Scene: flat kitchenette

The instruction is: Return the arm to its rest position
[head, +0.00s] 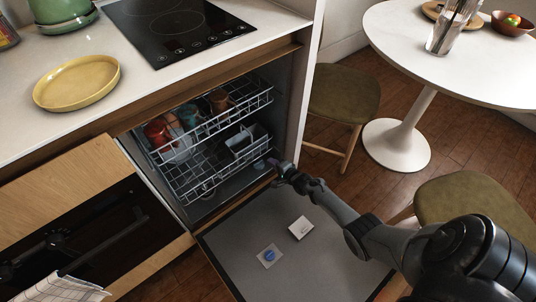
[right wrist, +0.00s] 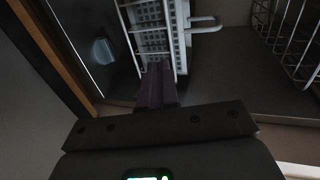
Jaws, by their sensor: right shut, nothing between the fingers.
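My right arm comes in from the lower right in the head view and reaches over the open dishwasher door (head: 310,265). My right gripper (head: 273,163) is at the dishwasher opening, by the right end of the lower rack (head: 200,188). In the right wrist view its dark purple fingers (right wrist: 155,75) are together and empty. They point toward a white gridded basket (right wrist: 160,28) with a handle; I cannot tell whether they touch it. My left gripper is not in view.
The upper rack (head: 215,125) holds several cups and dishes. The door carries a blue-capped fitting (head: 269,256) and a white piece (head: 300,228). A stool (head: 475,205) stands close beside my right arm, with a round table (head: 460,70) behind. A yellow plate (head: 77,82) sits on the counter.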

